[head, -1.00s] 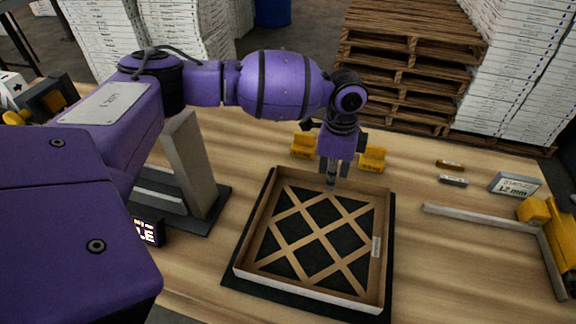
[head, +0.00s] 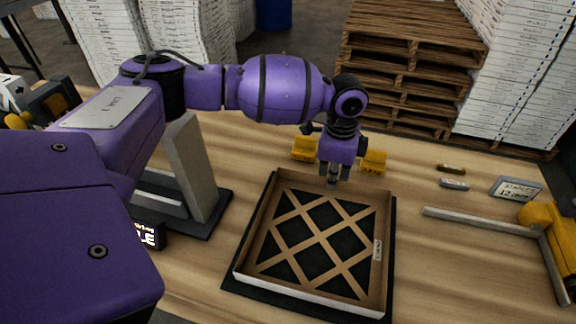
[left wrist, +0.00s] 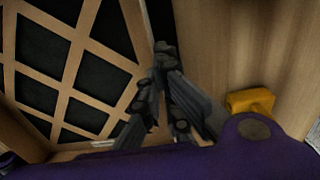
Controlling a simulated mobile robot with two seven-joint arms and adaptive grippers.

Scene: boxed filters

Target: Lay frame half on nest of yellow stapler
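The frame half (head: 378,285) is a square, shallow tan frame with a crossed lattice and a small white label. It lies flat on a black mat (head: 240,288) in the middle of the table. It also shows in the left wrist view (left wrist: 55,52). My left gripper (head: 333,180) is at its far wall, fingers pointing down. In the left wrist view the fingers (left wrist: 160,50) come together at that wall and look shut on it. The yellow stapler (head: 540,214) stands at the right edge, partly cut off, beside an L of grey bars (head: 480,222). My right gripper is not seen.
Two yellow blocks (head: 305,149) (head: 373,162) stand just behind the frame half. A grey upright on a dark base (head: 190,180) and a small display (head: 150,235) are left. A staples box (head: 515,189) and two small bars (head: 452,169) (head: 454,184) lie at right.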

